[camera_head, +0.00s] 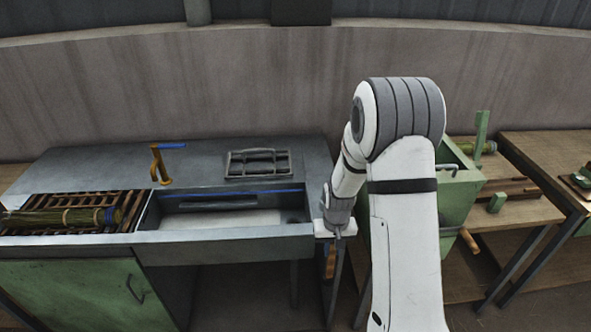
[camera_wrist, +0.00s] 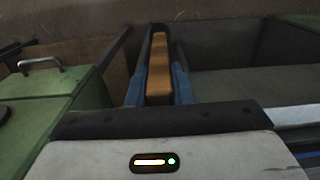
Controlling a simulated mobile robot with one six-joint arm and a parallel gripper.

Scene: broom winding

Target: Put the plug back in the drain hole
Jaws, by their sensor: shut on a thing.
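My gripper (camera_head: 330,244) hangs just off the right end of the grey sink unit, pointing down, outside the basin (camera_head: 222,217). It is shut on a brown wooden piece (camera_head: 330,262). In the wrist view the piece (camera_wrist: 159,72) stands between the two blue finger pads of my gripper (camera_wrist: 158,80). I cannot tell from its visible part whether it is the plug; its lower end is hidden in the wrist view. A dark patch (camera_head: 293,219) at the right end of the basin floor may be the drain hole, but it is too small to be sure.
A brass tap (camera_head: 158,165) with a blue lever stands behind the basin. A dark tray (camera_head: 258,163) lies on the back ledge. A wooden rack (camera_head: 70,207) holds a broom bundle at left. A green box (camera_head: 455,195) with a wooden handle stands right of my arm.

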